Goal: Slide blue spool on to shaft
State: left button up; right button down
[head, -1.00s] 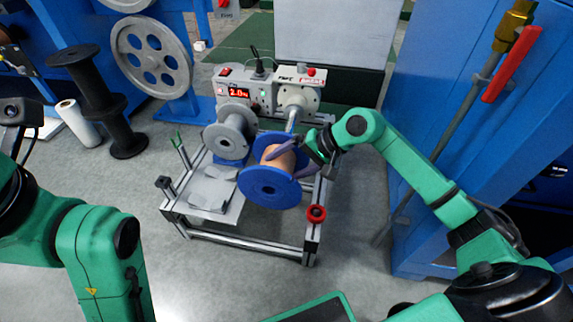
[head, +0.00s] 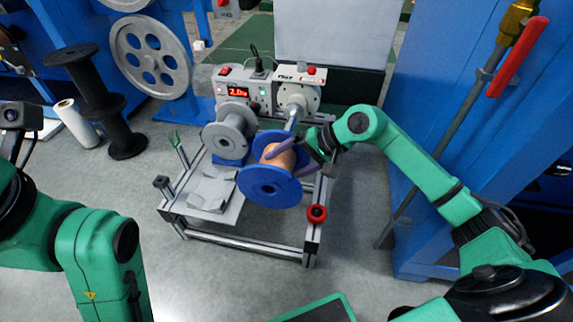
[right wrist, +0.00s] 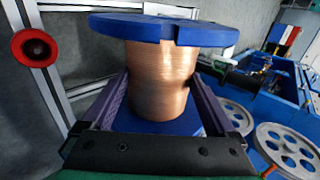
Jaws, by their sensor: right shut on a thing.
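The blue spool (head: 270,188) has blue flanges and a copper-coloured winding. My right gripper (head: 290,153) is shut on the spool, its purple fingers on either side of the winding. In the right wrist view the spool (right wrist: 160,80) sits between the fingers (right wrist: 160,95). The shaft (head: 292,118) sticks out from a round grey hub on the winding machine, just behind the spool's far flange. I cannot tell whether the shaft's tip is inside the spool's bore. My left arm shows at the left, but its gripper is out of view.
A grey spool (head: 230,132) is mounted on the machine left of the blue spool. The machine's metal frame (head: 245,241) carries a red knob (head: 317,213) at its right front. A blue cabinet (head: 470,110) stands close on the right. A black spool (head: 100,100) stands at the left.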

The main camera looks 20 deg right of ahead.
aim_at(288, 154)
jog(key=shift+w+r, duration=0.2)
jog(key=shift+w+d+b, duration=0.6)
jog(key=shift+w+d, duration=0.15)
jog(key=shift+w, duration=0.35)
dwell(0.6)
jog(key=shift+b, duration=0.3)
jog(key=shift+w+d+b, duration=0.15)
jog(key=shift+w+d, duration=0.25)
jog(key=shift+w, duration=0.25)
jog(key=shift+w+d+b, duration=0.15)
jog(key=shift+w+d, duration=0.25)
jog(key=shift+w, duration=0.2)
dwell(0.3)
